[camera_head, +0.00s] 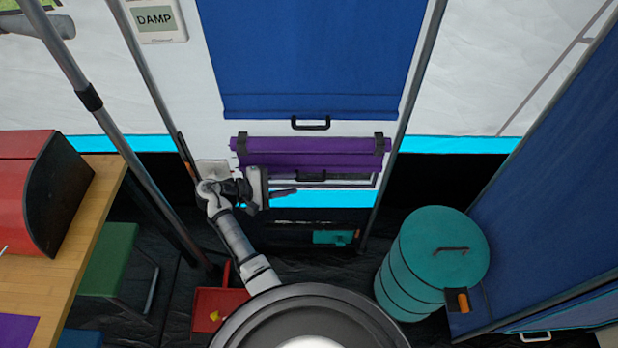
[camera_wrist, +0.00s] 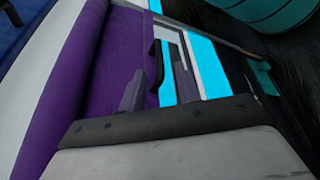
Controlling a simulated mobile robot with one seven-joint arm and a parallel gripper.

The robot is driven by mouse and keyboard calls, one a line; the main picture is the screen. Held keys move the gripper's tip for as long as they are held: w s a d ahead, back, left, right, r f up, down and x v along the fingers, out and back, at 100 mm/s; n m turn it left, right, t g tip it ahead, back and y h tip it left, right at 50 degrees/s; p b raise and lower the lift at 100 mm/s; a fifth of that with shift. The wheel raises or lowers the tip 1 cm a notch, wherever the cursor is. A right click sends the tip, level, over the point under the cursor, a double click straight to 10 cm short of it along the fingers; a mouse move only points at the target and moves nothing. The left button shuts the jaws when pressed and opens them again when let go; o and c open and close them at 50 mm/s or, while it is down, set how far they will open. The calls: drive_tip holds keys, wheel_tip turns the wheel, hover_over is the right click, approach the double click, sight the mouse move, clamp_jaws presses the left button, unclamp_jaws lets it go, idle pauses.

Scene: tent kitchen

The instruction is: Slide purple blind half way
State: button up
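The purple blind (camera_head: 310,160) is mostly rolled up below a blue panel, with a short strip of purple hanging under the roll. It fills the left of the wrist view (camera_wrist: 60,80). Its black handle (camera_head: 312,176) is at its lower edge and also shows in the wrist view (camera_wrist: 158,60). My gripper (camera_head: 288,184) is at the left end of this handle. In the wrist view my gripper (camera_wrist: 160,80) has its two grey fingers apart, one on each side of the handle. Whether either finger touches it, I cannot tell.
A blue blind (camera_head: 310,60) with its own black handle (camera_head: 310,124) hangs above. A teal barrel (camera_head: 435,260) stands at right, beside a blue panel (camera_head: 560,180). A wooden table (camera_head: 75,240) with a red box (camera_head: 45,190) is at left. A red dustpan (camera_head: 215,310) lies below.

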sight(303, 181)
drive_tip(key=x, duration=0.7)
drive_tip(key=shift+p, duration=0.4)
drive_tip(key=shift+a+r, duration=0.1)
clamp_jaws()
